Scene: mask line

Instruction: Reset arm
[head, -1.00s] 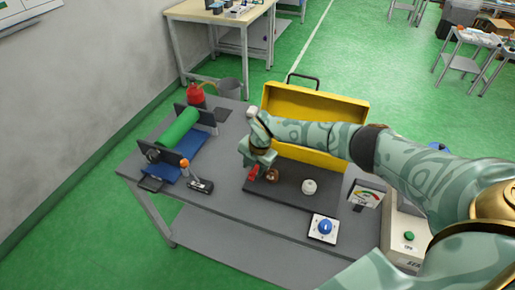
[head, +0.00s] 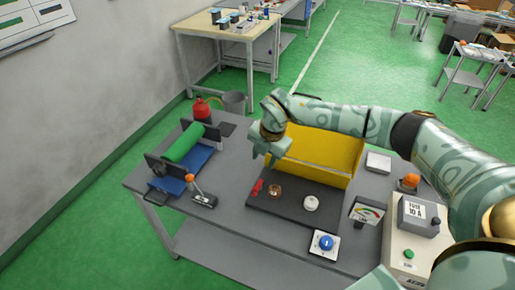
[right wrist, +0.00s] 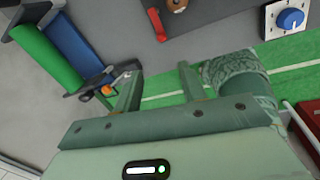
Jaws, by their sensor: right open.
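My right arm reaches in from the right in the head view. Its gripper (head: 268,157) hangs over the table, above and behind the red piece (head: 257,187) on the dark board (head: 290,204). In the right wrist view the two fingers of the right gripper (right wrist: 158,88) stand wide apart with nothing between them. The red piece also shows there, beyond the fingers, at the top (right wrist: 156,24). My left gripper is not in view.
A yellow box (head: 318,160) stands behind the board. A green roller (head: 184,142) in a stand is at left, with an orange-knobbed lever (head: 202,193) nearby. A blue dial (head: 326,243), a gauge (head: 366,213) and a beige machine (head: 403,252) are at the front right.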

